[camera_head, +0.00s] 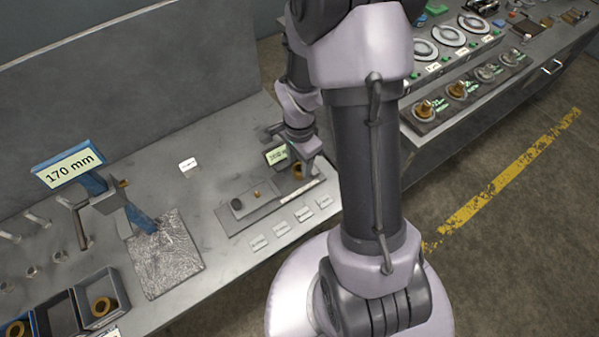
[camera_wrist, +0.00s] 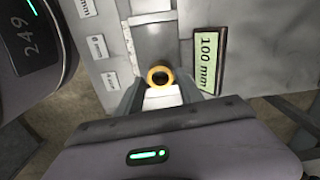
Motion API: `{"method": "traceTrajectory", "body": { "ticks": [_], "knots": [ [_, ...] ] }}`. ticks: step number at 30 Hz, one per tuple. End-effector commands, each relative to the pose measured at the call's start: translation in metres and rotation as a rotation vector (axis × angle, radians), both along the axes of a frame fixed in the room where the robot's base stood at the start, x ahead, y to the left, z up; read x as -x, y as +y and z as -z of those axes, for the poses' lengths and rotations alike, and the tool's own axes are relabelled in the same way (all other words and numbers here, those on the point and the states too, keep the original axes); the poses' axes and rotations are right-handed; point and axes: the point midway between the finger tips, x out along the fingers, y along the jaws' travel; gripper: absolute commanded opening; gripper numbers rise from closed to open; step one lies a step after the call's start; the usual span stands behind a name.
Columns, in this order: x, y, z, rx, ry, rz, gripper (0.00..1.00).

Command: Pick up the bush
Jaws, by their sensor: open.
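The bush, a short brass ring with a dark bore (camera_wrist: 160,76), shows in the wrist view between the fingers of my gripper (camera_wrist: 160,88). The fingers are apart, one on each side of it, and I cannot tell whether either touches it. In the head view a brass piece that looks like the same bush (camera_head: 298,171) shows just below my gripper, partly hidden by it. A green display reading 100 mm (camera_wrist: 206,62) is beside it; in the head view the display (camera_head: 277,155) is also close to my gripper.
A grey plate (camera_head: 229,218) carries a black round part and a small brass part. White labels (camera_head: 281,228) lie along the bench front. At left are a blue 170 mm gauge stand (camera_head: 140,218), a crinkled mat (camera_head: 165,262) and bins (camera_head: 119,291) with brass rings. Another bench stands at right.

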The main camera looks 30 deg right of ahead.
Motion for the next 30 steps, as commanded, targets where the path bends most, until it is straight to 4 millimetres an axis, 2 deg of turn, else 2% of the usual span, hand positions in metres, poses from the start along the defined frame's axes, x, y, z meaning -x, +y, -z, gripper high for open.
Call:
{"method": "traceTrajectory", "body": {
  "ticks": [1, 3, 10, 15, 17, 26, 30],
  "knots": [
    [0.001, -0.001, 0.017, -0.001, 0.003, 0.001, 0.44],
    [0.001, 0.000, 0.030, -0.002, 0.003, 0.001, 0.44],
    [0.001, -0.001, 0.031, 0.000, 0.000, 0.001, 0.44],
    [0.001, -0.001, 0.031, -0.001, 0.000, 0.000, 0.10],
    [0.001, -0.001, 0.031, -0.001, 0.000, 0.000, 0.00],
    [0.000, -0.001, 0.030, 0.000, 0.000, 0.000, 0.00],
    [-0.002, -0.003, 0.019, 0.000, -0.001, -0.002, 0.00]
  ]
}}
